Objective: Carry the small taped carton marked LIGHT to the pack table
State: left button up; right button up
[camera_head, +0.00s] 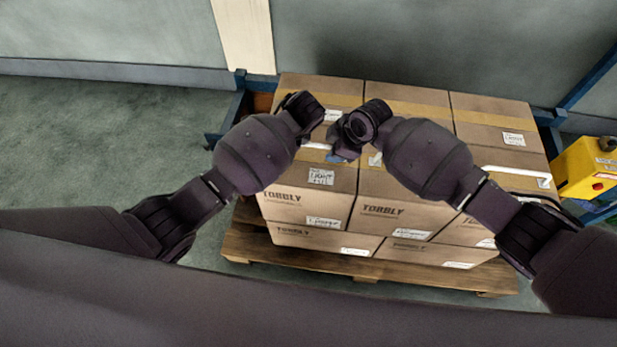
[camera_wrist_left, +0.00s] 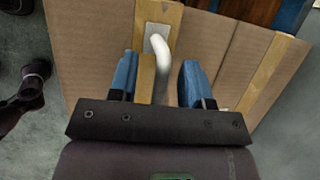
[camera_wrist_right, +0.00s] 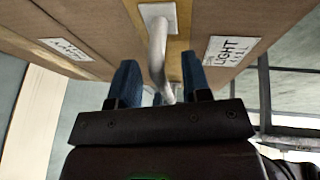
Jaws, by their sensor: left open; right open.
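A brown carton (camera_head: 340,183) with a label reading LIGHT sits at the front left of the top layer of a stack. The LIGHT label also shows in the right wrist view (camera_wrist_right: 230,50). My left gripper (camera_wrist_left: 158,78) is open, with a white handle (camera_wrist_left: 163,48) on a taped carton between its blue fingers. My right gripper (camera_wrist_right: 158,78) is open, with a white handle (camera_wrist_right: 157,42) between its fingers. Neither gripper is closed on a handle. In the head view my wrists hide most of the carton's top and the fingertips.
Several other cartons, some marked TORBLY (camera_head: 383,210), are stacked close around it on a wooden pallet (camera_head: 300,271). A blue frame (camera_head: 226,115) stands behind, and a yellow box (camera_head: 588,167) is at the right. Grey floor at the left is clear. No pack table is visible.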

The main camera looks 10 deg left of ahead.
pick_arm(q)
jog(key=shift+a+f, duration=0.1)
jog(key=shift+f, duration=0.1)
pick_arm(e)
jog(key=shift+a+f, duration=0.1)
jog(key=shift+f, duration=0.05)
pick_arm(q)
jog(key=shift+c, duration=0.3)
pick_arm(e)
jog(key=shift+c, duration=0.4)
pick_arm(q)
grip_shut()
pick_arm(e)
grip_shut()
pick_arm(q)
jog(key=shift+w+r, duration=0.2)
jog(key=shift+r, duration=0.15)
pick_arm(e)
jog(key=shift+w+r, duration=0.15)
jog(key=shift+r, duration=0.1)
